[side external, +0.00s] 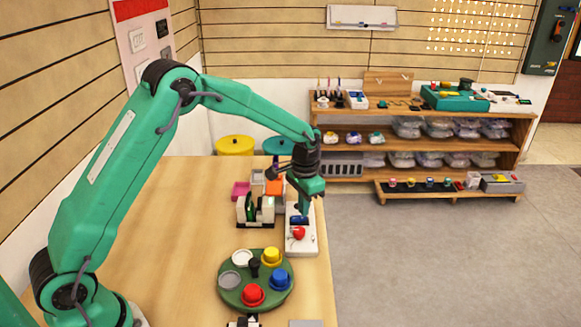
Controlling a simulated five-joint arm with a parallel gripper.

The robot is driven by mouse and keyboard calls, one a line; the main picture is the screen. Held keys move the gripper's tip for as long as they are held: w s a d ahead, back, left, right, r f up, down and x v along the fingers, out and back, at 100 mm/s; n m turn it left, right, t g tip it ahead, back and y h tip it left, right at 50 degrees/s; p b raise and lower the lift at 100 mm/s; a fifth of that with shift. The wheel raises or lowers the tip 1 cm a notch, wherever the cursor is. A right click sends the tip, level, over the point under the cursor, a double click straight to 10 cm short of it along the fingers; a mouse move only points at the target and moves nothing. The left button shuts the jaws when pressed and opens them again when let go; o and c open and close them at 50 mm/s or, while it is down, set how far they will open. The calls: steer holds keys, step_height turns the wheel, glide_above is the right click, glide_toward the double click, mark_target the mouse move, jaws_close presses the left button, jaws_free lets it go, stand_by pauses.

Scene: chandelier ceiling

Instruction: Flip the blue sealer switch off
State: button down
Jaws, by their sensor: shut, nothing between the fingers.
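A white switch box (305,247) stands near the right edge of the wooden table. A dark blue switch (299,219) sits on its top, and a red switch (298,233) sits nearer the camera on the same box. My gripper (302,208) points down over the far part of the box, just above or at the blue switch. Its fingers are shut and empty. The fingertips are small and partly lost against the box, so I cannot tell whether they touch the switch. The blue switch's tilt is too small to read.
A round green board (230,297) with red, blue, yellow and grey knobs lies nearer the camera. A black-and-white device (255,210) stands close left of the box. Small pink (241,191) and orange (274,188) bins are behind it. The table's left side is largely clear.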

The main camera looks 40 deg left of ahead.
steer(key=shift+f, duration=0.6)
stand_by(0.4)
steer(key=shift+r, duration=3.6)
